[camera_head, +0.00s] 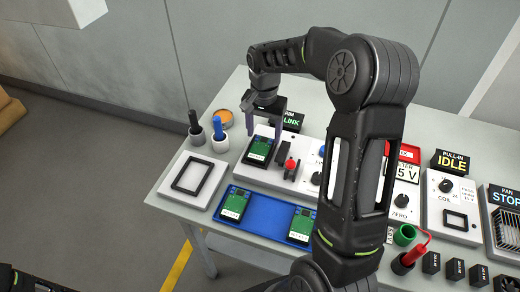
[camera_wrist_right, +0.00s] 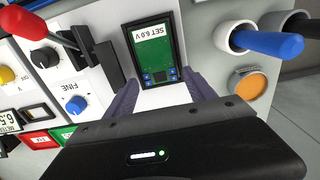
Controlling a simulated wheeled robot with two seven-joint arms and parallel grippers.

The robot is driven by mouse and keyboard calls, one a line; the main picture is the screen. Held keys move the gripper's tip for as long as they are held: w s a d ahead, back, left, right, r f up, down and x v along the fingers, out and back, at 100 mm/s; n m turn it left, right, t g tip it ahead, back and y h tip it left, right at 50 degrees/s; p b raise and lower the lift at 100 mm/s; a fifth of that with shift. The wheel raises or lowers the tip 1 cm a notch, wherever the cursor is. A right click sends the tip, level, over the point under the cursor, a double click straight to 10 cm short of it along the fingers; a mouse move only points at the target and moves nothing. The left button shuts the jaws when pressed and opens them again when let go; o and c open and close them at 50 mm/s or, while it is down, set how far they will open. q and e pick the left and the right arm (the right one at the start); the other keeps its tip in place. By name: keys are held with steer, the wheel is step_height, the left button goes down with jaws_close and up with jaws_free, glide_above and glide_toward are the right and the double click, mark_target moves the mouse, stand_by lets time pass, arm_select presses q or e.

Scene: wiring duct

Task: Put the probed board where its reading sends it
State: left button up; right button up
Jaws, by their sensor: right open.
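A green board (camera_head: 259,150) sits in a dark holder on the white panel at the left. In the right wrist view the same board (camera_wrist_right: 153,45) is labelled "SET 6.0 V". My right gripper (camera_head: 262,125) is open above this board, its fingers apart. In the right wrist view my gripper (camera_wrist_right: 162,92) points at the board's near end, and I cannot tell whether it touches. My left gripper is not in view.
A blue tray (camera_head: 262,222) holds two more green boards (camera_head: 234,204) (camera_head: 301,224). A white pad (camera_head: 192,177) with an empty black frame lies left. My right arm crosses the panel.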

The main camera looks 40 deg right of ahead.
steer(key=shift+f+b, duration=0.7)
steer(key=shift+f, duration=0.3)
stand_by(0.4)
steer(key=shift+r, duration=0.1)
stand_by(0.4)
steer(key=c, duration=1)
steer(key=shift+r+p, duration=1.5)
steer(key=shift+r, duration=0.55)
